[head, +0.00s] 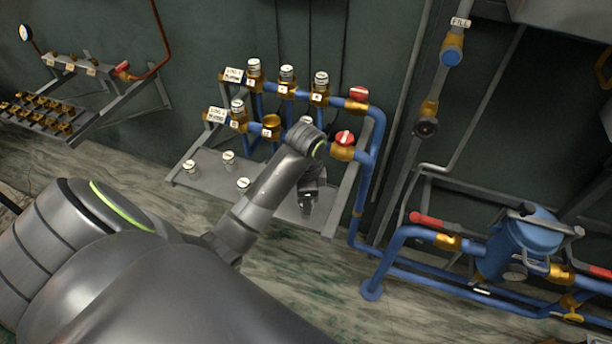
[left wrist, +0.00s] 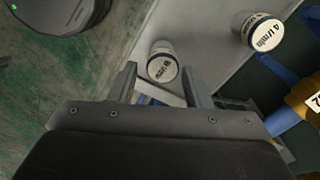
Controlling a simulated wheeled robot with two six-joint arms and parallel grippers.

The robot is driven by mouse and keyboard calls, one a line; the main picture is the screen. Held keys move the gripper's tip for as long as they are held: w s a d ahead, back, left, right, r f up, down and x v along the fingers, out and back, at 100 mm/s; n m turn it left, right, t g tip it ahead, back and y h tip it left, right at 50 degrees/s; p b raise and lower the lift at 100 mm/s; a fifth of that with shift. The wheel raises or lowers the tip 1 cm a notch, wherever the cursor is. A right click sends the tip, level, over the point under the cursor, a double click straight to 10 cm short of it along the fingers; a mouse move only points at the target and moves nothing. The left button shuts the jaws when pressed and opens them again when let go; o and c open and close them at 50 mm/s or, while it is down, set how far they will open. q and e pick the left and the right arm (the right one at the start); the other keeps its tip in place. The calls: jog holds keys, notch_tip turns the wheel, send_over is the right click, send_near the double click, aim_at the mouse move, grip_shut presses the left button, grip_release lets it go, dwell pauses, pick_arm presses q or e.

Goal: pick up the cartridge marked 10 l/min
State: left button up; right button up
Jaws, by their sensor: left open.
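My left gripper (head: 307,208) hangs over the front right part of the grey shelf (head: 213,188). It is open and empty. In the left wrist view its two fingers (left wrist: 160,82) stand apart, with a white cartridge (left wrist: 162,60) just beyond and between their tips. That cartridge's label is small and upside down; I cannot read its number surely. Another white cartridge (left wrist: 264,33), marked 4 l/min, stands further right. In the head view, loose white cartridges stand on the shelf at left (head: 191,169), behind (head: 228,160) and in front (head: 243,185). Their markings are unreadable there. My right gripper is out of view.
Behind the shelf, a blue pipe rack carries brass sockets, several holding white cartridges (head: 287,74); one front socket (head: 271,124) is empty. Red-handled valves (head: 345,138) stand at its right. A blue filter vessel (head: 520,240) and piping fill the right side.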

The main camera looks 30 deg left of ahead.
pick_arm(q)
jog(key=shift+a+f, duration=0.2)
jog(key=shift+f, duration=2.45)
jog(key=shift+c, duration=0.4)
jog(key=c, duration=0.7)
